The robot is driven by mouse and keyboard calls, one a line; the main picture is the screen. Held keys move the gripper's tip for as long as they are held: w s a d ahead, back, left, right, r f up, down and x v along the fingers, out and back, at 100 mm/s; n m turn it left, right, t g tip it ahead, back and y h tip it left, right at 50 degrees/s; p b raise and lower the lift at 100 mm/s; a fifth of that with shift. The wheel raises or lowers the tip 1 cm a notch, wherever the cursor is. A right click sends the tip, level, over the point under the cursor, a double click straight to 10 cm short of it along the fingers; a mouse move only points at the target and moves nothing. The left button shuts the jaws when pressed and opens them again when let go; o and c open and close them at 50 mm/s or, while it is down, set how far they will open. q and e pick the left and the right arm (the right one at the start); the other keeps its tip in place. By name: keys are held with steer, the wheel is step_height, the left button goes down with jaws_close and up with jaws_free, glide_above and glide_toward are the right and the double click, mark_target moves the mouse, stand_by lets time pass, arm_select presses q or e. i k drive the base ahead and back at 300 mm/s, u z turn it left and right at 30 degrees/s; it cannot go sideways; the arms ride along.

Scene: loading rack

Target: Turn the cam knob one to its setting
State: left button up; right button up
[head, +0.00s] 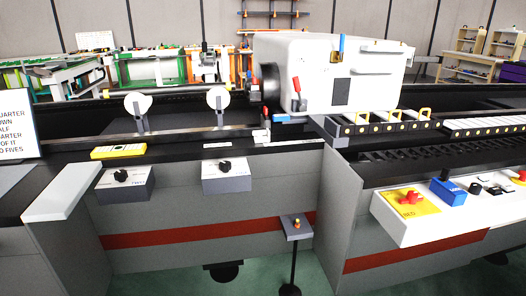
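Two black rotary knobs sit on white-topped grey boxes on the front of the machine bench. The left knob (121,175) is on the left box (132,190). The right knob (225,165) is on the right box (232,180). The lettering on both boxes is too small to read surely, so I cannot tell which is cam knob one. The pointer settings of both knobs are also too small to tell. Neither of my grippers shows in the head view, and nothing is seen touching either knob.
A yellow device (118,152) lies behind the left box. A sign (15,125) stands at far left. A white machine housing (325,75) is behind. A small pedestal (296,228) stands in front. At right, a white panel (440,215) carries a red knob (409,197).

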mark_target(225, 166)
steer(key=i, duration=0.95)
steer(key=u, duration=0.45)
